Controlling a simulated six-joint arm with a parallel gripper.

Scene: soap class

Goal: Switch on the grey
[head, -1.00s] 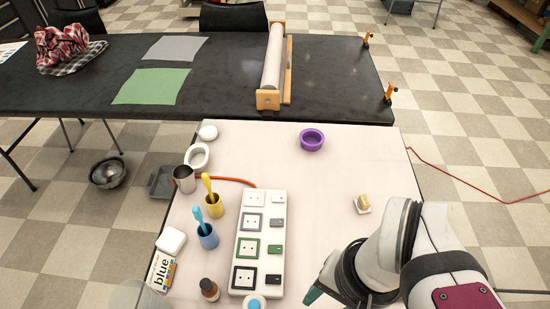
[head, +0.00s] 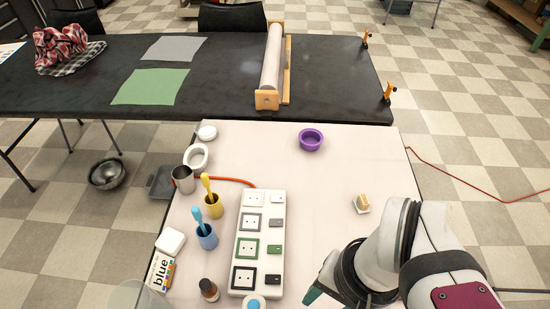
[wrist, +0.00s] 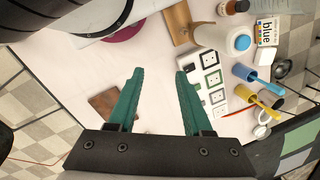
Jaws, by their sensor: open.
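A white power strip (head: 260,245) lies on the pale table, with a column of framed sockets and a column of switches to their right. The grey-framed socket (head: 250,222) is second from the far end, and the grey switch (head: 277,223) sits right of it. I cannot tell which way the switch is tipped. The strip also shows in the wrist view (wrist: 214,88), beyond and right of the fingertips. My gripper (wrist: 160,72) is open and empty, its green fingers apart above the table. In the head view it is right of the strip's near end, mostly hidden by my arm.
A blue cup (head: 207,237) and a yellow cup (head: 214,206) with brushes stand left of the strip. A brown bottle (head: 208,289) and a blue-capped bottle (head: 254,303) are near its front end. A purple bowl (head: 311,139) stands farther back. The table right of the strip is mostly clear.

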